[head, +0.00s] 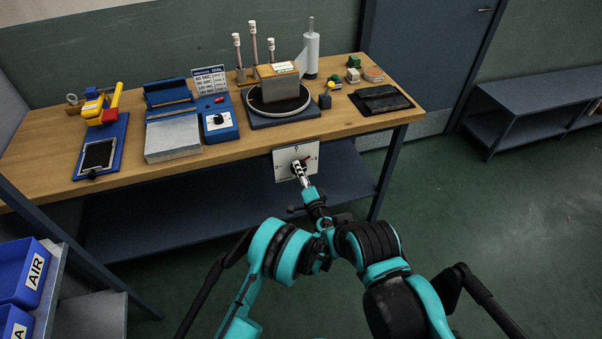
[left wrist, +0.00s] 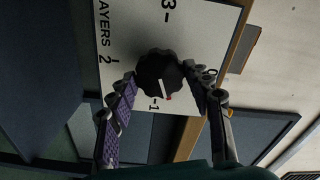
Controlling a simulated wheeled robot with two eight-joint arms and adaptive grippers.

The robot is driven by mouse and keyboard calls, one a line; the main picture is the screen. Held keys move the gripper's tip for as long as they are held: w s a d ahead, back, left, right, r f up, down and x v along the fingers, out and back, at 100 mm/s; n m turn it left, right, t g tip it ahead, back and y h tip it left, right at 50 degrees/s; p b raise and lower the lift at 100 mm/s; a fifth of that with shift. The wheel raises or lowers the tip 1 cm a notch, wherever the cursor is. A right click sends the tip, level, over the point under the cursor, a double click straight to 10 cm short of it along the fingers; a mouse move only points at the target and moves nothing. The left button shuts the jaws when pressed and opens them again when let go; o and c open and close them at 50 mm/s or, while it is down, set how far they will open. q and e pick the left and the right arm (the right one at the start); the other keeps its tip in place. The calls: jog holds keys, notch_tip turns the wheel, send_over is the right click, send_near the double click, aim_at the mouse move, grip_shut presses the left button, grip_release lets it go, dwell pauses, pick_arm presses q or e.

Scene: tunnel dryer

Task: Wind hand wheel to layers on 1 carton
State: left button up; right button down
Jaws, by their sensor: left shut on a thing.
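The white LAYERS plate (head: 283,173) hangs below the bench's front edge; it also shows in the left wrist view (left wrist: 120,25), with numbers around a dark scalloped knob (left wrist: 152,72). The knob's white pointer with a red tip points down, close to the 1. My left gripper (head: 299,168) is shut on this knob, one finger on each side in the left wrist view (left wrist: 165,85). The carton (head: 278,88) with a label on top sits on the round black turntable on the bench. My right gripper is not in view.
The wooden bench (head: 350,122) holds a blue timer box (head: 219,120), a film roll (head: 311,52), a black pad (head: 381,99) and a blue stand with a yellow and red tool (head: 103,107). Blue AIR bins (head: 25,272) stand at lower left. The floor at right is clear.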

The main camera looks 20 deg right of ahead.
pick_arm(q)
jog(key=m, duration=0.3)
jog(key=shift+m, duration=0.3)
dwell(0.3)
jog(key=o, duration=1.2)
